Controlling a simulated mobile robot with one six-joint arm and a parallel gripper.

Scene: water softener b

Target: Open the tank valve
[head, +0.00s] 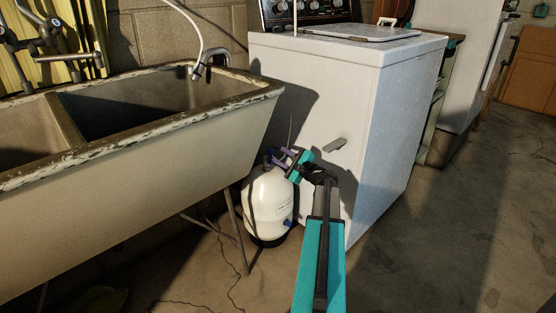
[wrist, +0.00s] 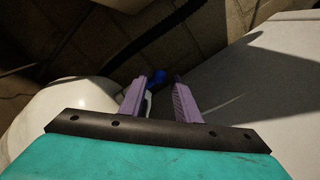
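The white tank (head: 267,205) stands upright on the floor between the sink and the washer. Its rounded white top (wrist: 62,118) fills the lower left of the wrist view. A blue valve (wrist: 158,76) shows near the top of the tank. My gripper (head: 278,158) is at the tank's top, coming from the washer side. In the wrist view its two purple fingers (wrist: 159,84) are apart, with the blue valve seen between their tips. I cannot tell whether the fingers touch it. In the head view the fingers partly hide the valve.
A double sink (head: 150,185) with a worn rim overhangs close to the left of the tank. A white washer (head: 375,130) stands close on the right. A thin sink leg (head: 237,230) is beside the tank. The floor in front is clear.

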